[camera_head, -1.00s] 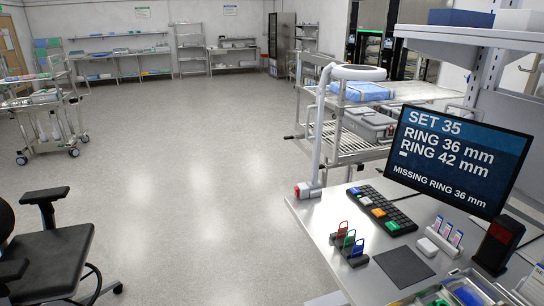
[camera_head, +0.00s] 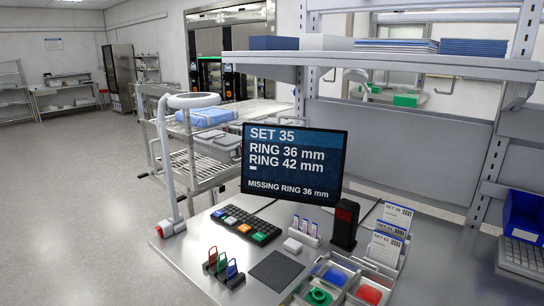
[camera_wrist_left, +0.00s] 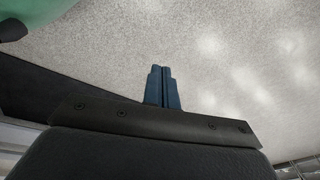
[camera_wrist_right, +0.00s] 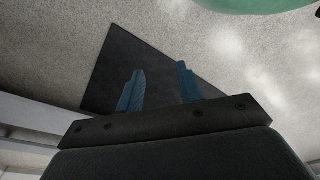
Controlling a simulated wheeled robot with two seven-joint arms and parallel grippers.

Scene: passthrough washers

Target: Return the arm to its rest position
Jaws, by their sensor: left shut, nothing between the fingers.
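My left gripper (camera_wrist_left: 163,88) shows in the left wrist view with its two blue fingers together, shut and empty, with the speckled floor beyond it. My right gripper (camera_wrist_right: 158,85) shows in the right wrist view with its two blue fingers apart and nothing between them. A dark flat panel (camera_wrist_right: 150,70) lies behind its fingers, over the floor. Neither gripper nor arm is in the head view.
The workbench (camera_head: 190,255) holds a monitor (camera_head: 293,163) reading "MISSING RING 36 mm", a keyboard (camera_head: 245,224), a dark mat (camera_head: 276,270), coloured tags (camera_head: 222,264) and a tray (camera_head: 345,282) of small parts. A ring-topped lamp (camera_head: 170,160) stands at its left edge. Open floor lies left.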

